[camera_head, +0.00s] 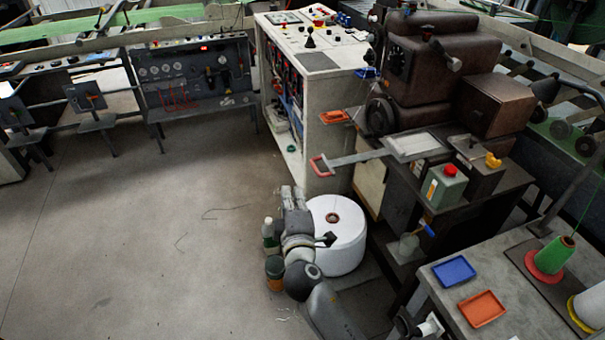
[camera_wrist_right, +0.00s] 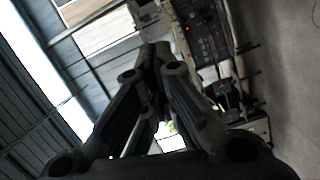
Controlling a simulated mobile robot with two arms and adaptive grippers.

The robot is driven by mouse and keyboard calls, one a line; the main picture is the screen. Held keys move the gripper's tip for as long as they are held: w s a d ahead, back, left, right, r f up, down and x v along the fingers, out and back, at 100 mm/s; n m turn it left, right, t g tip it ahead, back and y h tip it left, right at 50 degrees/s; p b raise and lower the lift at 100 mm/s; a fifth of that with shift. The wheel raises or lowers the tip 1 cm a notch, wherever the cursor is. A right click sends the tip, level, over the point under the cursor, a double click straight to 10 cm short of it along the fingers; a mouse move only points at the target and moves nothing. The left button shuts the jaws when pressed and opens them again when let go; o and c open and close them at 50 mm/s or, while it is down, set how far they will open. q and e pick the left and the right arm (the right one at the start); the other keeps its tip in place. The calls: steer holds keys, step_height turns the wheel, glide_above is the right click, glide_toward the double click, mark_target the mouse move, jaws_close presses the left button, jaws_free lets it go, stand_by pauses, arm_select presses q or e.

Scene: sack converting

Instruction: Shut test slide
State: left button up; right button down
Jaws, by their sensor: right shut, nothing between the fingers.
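The test slide appears to be the flat grey bar (camera_head: 357,158) with a red handle (camera_head: 321,166). It sticks out to the left from the dark brown machine (camera_head: 432,75), pulled out, beside a pale plate (camera_head: 412,147). My left gripper is not in view.
A green canister (camera_head: 443,187) stands near the slide on the machine's bench. The floor at left (camera_head: 130,230) is clear.

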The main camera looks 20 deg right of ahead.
mark_target(386, 153)
steer(key=w+d+f+p, duration=0.1)
steer(key=w+d+p, duration=0.1)
steer(key=w+d, duration=0.3)
steer(key=x, duration=0.3)
steer(key=shift+w, duration=0.2)
steer(key=shift+a+f, duration=0.1)
steer(key=shift+a, duration=0.05)
steer(key=d, duration=1.6)
steer(key=w+d+b, duration=0.1)
steer(key=d, duration=0.8)
steer(key=shift+a, duration=0.1)
